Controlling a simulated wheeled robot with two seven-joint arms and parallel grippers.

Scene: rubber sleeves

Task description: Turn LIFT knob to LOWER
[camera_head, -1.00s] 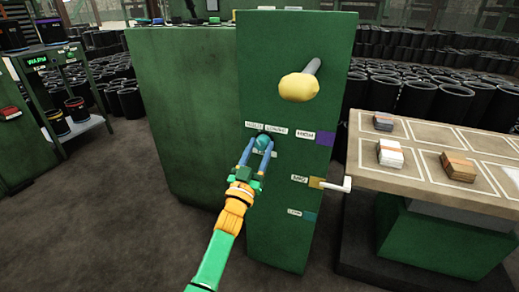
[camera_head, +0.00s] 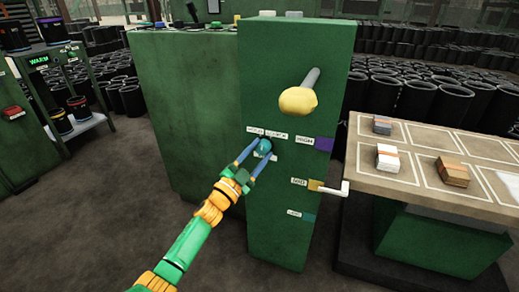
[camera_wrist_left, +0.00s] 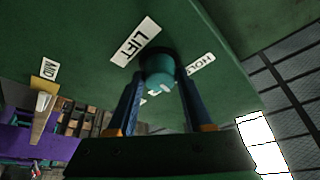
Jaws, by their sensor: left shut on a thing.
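The small teal knob (camera_head: 264,146) is on the front face of the green cabinet (camera_head: 275,220), with small white labels around it. My left gripper (camera_head: 261,150) is shut on the knob, with one blue finger on each side. The left wrist view shows the teal knob (camera_wrist_left: 158,72) between the fingertips. There a LIFT label (camera_wrist_left: 135,42) lies at upper left and a HOLD label (camera_wrist_left: 201,65) at right. The third label is mostly hidden behind the fingers. I cannot tell where the knob points. My right gripper is not in view.
A yellow ball handle (camera_head: 298,101) on a grey rod sticks out above the knob. A white lever (camera_head: 331,189) sticks out at lower right by a yellow plate. A table (camera_head: 410,140) with several small stacks stands right. The floor at left is open.

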